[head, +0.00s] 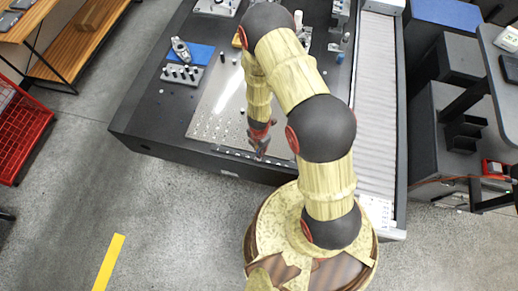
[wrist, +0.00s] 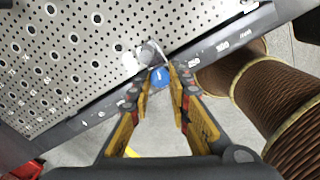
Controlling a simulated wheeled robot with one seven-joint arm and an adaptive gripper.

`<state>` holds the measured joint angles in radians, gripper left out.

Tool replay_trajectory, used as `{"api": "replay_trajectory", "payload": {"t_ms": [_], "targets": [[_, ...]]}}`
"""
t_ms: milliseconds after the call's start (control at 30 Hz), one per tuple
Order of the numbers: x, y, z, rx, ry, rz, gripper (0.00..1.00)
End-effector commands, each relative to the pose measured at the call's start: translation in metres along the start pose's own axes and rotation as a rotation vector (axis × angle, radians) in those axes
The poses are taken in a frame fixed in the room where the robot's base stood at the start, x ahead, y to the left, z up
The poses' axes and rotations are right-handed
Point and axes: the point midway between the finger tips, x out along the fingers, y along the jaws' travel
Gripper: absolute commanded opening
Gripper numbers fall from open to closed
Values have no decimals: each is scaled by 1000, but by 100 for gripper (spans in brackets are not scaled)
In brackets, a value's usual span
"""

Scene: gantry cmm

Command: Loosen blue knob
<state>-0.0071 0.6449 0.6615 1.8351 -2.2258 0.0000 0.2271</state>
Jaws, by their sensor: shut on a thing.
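The blue knob (wrist: 159,77) shows in the wrist view between my two fingertips, at the edge of the perforated plate. It has a small white mark on its face. A pale metal part (wrist: 147,53) sits just behind it. My gripper (wrist: 161,84) is shut on the knob, one yellow-and-black finger on each side. In the head view my gripper (head: 260,143) is at the front edge of the machine table, pointing down. The knob itself is hidden there by the gripper.
The perforated metal plate (head: 206,124) lies on the dark machine table (head: 147,118). A block with several black pins (head: 182,75) and a blue mat (head: 202,52) are farther back. A red crate (head: 20,125) stands at left. A grey ribbed cover (head: 374,110) runs along the right. Floor at front left is open.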

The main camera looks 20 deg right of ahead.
Motion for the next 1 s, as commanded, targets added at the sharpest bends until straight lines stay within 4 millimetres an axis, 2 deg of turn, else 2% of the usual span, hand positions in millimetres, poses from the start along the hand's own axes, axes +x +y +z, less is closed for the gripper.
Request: {"api": "replay_trajectory", "payload": {"t_ms": [400, 433, 733, 1000], "targets": [[0, 0, 0, -42, 0, 1, 0], [0, 0, 0, -42, 0, 1, 20], [0, 0, 0, -41, 0, 0, 37], [0, 0, 0, -40, 0, 0, 37]]}}
